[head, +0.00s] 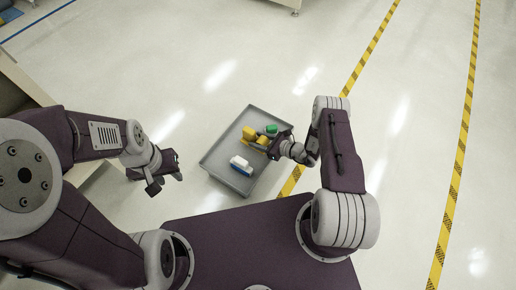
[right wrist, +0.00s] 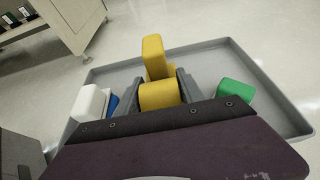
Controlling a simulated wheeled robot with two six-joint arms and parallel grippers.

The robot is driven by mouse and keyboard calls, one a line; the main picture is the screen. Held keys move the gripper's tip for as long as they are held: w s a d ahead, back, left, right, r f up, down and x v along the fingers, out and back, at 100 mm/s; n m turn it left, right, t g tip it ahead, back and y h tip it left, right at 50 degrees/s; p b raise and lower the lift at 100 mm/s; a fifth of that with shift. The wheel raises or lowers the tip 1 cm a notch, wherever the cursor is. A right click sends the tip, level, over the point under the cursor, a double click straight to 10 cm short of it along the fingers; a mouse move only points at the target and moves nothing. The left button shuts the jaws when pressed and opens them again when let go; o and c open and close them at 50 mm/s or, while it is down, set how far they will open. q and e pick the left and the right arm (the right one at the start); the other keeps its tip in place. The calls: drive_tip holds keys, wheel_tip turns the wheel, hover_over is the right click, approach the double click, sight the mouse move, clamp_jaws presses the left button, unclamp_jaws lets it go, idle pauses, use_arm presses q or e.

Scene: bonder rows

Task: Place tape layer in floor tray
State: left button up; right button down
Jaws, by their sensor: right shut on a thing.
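The yellow tape layer (head: 249,132) is over the grey floor tray (head: 207,160), held by my right gripper (head: 264,143). In the right wrist view, my right gripper (right wrist: 160,92) is shut on a rounded yellow part, with an upright yellow block (right wrist: 154,56) just beyond it. They look like one piece. The tape layer is low, within the outline of the tray (right wrist: 265,75). I cannot tell whether it touches the tray floor. My left gripper (head: 164,182) is open and empty, left of the tray.
A green item (head: 271,129) and a white and blue item (head: 241,165) lie in the tray on either side of the tape layer. Yellow-black floor stripes (head: 370,50) run to the right. A bench or cabinet (head: 22,85) stands at the left. Open floor lies beyond the tray.

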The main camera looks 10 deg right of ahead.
wheel_tip(320, 180, down, 4)
drive_tip(key=b, duration=0.3)
drive_tip(key=shift+f+b, duration=0.25)
drive_tip(key=shift+b, duration=0.15)
drive_tip(key=shift+r, duration=0.3)
drive_tip(key=shift+f, duration=0.15)
drive_tip(key=c, duration=0.7)
unclamp_jaws()
